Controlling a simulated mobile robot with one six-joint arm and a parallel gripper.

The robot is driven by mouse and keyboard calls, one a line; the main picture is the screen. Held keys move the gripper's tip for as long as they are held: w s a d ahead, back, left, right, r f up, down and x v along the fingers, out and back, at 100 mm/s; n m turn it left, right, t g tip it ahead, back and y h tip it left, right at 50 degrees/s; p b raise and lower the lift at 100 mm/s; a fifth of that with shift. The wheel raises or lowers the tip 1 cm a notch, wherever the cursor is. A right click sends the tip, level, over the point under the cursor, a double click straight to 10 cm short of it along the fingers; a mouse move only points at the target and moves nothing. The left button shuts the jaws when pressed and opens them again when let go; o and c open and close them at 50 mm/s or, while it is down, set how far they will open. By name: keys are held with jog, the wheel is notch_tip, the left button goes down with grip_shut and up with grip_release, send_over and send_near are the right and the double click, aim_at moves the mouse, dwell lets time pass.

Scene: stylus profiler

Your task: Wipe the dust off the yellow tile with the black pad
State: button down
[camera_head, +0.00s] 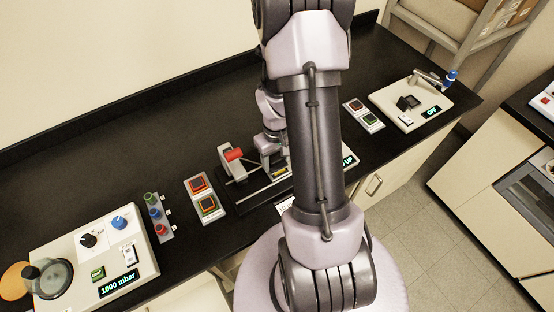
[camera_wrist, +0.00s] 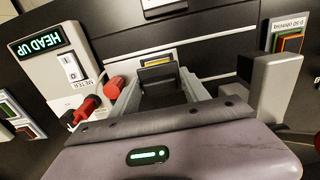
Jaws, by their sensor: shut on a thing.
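My gripper (camera_wrist: 160,84) is shut on the black pad (camera_wrist: 158,77), which shows between its two grey fingers in the wrist view. The yellow tile (camera_wrist: 157,63) shows only as a thin strip just beyond the pad; the rest of it is hidden. I cannot tell whether the pad touches the tile, and no dust can be made out. In the head view my gripper (camera_head: 274,163) is low over the profiler, and a yellow strip of the tile (camera_head: 279,171) shows just below it. My arm covers part of that area.
A light upright block (camera_wrist: 275,88) stands close on the right in the wrist view. A red lever (camera_wrist: 88,106) and a HEAD UP display box (camera_wrist: 55,60) are on the left.

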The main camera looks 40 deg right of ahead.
jog(key=shift+w+d, duration=0.1)
jog(key=shift+w, duration=0.3)
jog(key=shift+s, duration=0.1)
jog(key=shift+s+a, duration=0.15)
jog(key=shift+s, duration=0.4)
jog(key=shift+s+a, duration=0.15)
jog(key=shift+s, duration=0.4)
jog(key=shift+w+d, duration=0.15)
jog(key=shift+w, duration=0.45)
jog(key=shift+w+d, duration=0.15)
jog(key=shift+w, duration=0.45)
jog(key=shift+s, duration=0.15)
